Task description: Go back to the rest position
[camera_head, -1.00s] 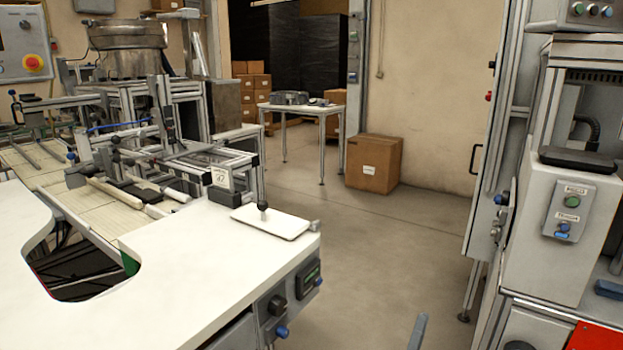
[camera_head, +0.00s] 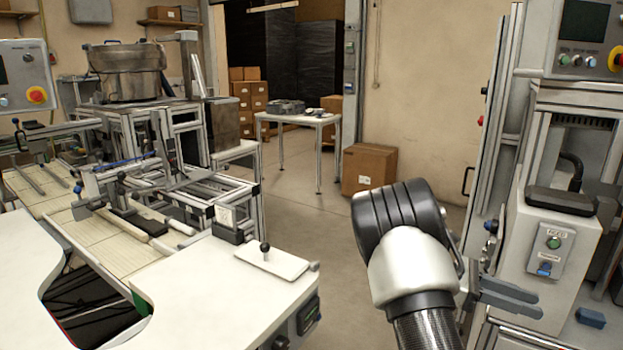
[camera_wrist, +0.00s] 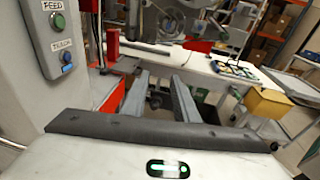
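My gripper (camera_head: 506,297) shows at the lower right in the head view, at the end of my raised black and silver arm. It is in front of the machine on the right; I cannot tell how close. In the wrist view my gripper (camera_wrist: 160,92) has its two grey fingers apart, with nothing held between them. No object is seen in its grasp.
A machine with a button panel (camera_head: 549,251) stands on the right; its panel (camera_wrist: 57,40) is at the wrist view's upper left. A white worktable (camera_head: 215,290) fills the lower left. A cardboard box (camera_head: 368,167) stands on open floor (camera_head: 330,235).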

